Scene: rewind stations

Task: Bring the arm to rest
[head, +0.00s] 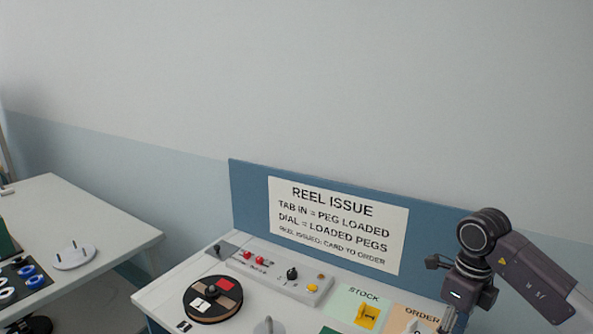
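My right arm comes in from the right, and its gripper (448,316) hangs over the right end of the reel issue bench (165,291). The fingers run down to the bottom edge of the picture, so I cannot tell whether they are open or shut, or whether they hold anything. My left gripper is not in view.
A blue board with a "REEL ISSUE" sign (338,222) stands behind the bench. On the bench are a round reel (204,309), a control panel (305,291), a green STOCK card (345,300) with a yellow piece (367,316), and an ORDER card (403,316). A second table (105,221) stands left.

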